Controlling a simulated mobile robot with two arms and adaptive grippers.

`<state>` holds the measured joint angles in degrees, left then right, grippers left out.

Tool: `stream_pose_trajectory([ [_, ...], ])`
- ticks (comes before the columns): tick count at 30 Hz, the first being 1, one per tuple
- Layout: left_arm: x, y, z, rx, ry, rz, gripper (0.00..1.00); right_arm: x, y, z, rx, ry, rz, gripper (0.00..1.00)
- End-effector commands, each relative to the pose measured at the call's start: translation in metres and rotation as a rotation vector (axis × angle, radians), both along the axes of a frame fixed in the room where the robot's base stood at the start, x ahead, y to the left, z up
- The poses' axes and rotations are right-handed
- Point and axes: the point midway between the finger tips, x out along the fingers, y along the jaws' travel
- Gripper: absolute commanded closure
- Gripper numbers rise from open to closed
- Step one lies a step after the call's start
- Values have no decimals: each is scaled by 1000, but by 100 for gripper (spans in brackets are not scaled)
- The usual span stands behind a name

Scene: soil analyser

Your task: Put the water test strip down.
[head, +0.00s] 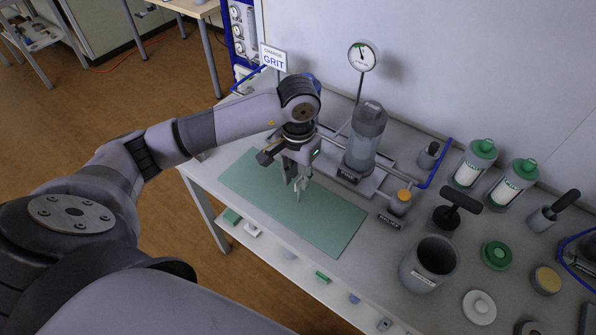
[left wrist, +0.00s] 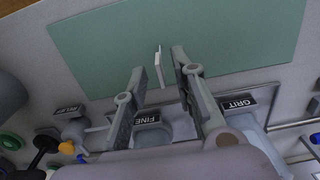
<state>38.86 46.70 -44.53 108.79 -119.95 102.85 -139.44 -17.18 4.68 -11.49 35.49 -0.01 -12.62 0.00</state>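The water test strip (left wrist: 160,68) is a thin white piece in the gap between my left gripper's fingers in the left wrist view, over the green mat (left wrist: 100,50). My left gripper (head: 295,188) points down at the mat (head: 325,232) in the head view. Its fingers (left wrist: 159,62) are apart, with a gap visible on both sides of the strip, so it looks open. I cannot tell whether the strip rests flat on the mat or stands on edge. In the head view the strip is hard to make out among the fingers. My right gripper is not in view.
Behind the mat stands a clear cylinder device (head: 366,140) with a gauge (head: 363,57). Green-lidded canisters (head: 474,163) stand farther right. The mat's right part is clear.

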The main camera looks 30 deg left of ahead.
Motion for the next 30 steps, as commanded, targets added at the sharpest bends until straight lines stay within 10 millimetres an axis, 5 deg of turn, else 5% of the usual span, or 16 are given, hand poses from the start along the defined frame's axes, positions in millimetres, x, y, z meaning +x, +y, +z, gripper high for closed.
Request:
stream_pose_trajectory([
  [5, 2, 0, 11, 0, -5, -1, 75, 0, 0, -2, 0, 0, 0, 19],
  [18, 2, 0, 104, 1, -6, 0, 75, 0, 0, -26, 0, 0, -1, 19],
  [30, 1, 0, 123, 0, 0, 1, 75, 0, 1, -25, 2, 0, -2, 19],
])
